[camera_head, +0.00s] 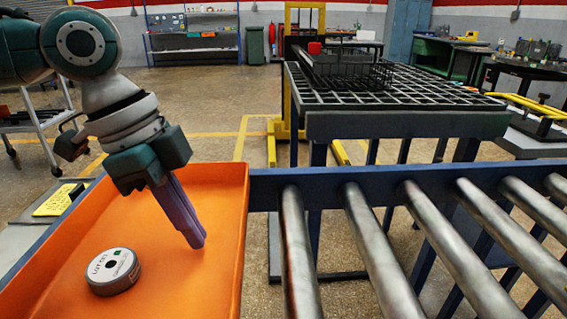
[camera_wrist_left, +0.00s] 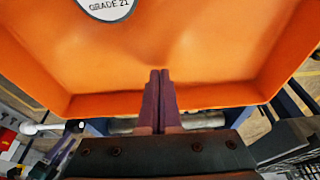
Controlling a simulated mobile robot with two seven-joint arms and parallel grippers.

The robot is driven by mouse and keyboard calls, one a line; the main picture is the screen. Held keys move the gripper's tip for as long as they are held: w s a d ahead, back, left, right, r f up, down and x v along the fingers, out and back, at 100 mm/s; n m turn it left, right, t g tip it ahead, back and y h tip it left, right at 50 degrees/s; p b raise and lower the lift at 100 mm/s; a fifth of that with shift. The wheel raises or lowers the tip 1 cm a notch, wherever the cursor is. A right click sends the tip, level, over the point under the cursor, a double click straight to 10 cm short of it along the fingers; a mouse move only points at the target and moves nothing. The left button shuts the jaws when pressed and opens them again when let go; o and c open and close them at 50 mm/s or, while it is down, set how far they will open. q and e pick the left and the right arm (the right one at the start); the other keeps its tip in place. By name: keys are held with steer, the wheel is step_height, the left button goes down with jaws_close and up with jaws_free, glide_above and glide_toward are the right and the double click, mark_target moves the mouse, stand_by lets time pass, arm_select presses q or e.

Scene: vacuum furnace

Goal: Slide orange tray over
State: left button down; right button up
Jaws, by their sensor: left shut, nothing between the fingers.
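The orange tray (camera_head: 185,281) sits at the lower left of the head view, at the left end of a roller conveyor. A grey round disc with a white label (camera_head: 113,271) lies in it. My left gripper (camera_head: 196,243) is shut and empty, pointing down inside the tray, to the right of the disc and near the tray's right wall. In the left wrist view the shut fingers (camera_wrist_left: 160,82) show against the tray (camera_wrist_left: 200,50), with part of the disc's label (camera_wrist_left: 106,6) at the top. I cannot tell whether the fingertips touch the tray. My right gripper is not in view.
Bare metal rollers (camera_head: 385,250) in a blue frame (camera_head: 267,187) extend right from the tray and are clear. A dark grid-topped table (camera_head: 400,123) stands behind them. A yellow notepad (camera_head: 60,199) lies behind the tray's left side.

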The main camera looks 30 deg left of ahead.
mark_target(230, 252)
arm_select(q)
steer(key=w+d, duration=0.1)
steer(key=d, duration=0.2)
steer(key=shift+w+f, duration=0.2)
steer(key=shift+w, duration=0.2)
steer(key=shift+w+d, duration=0.15)
steer(key=shift+d, duration=0.1)
steer(key=shift+d, duration=0.1)
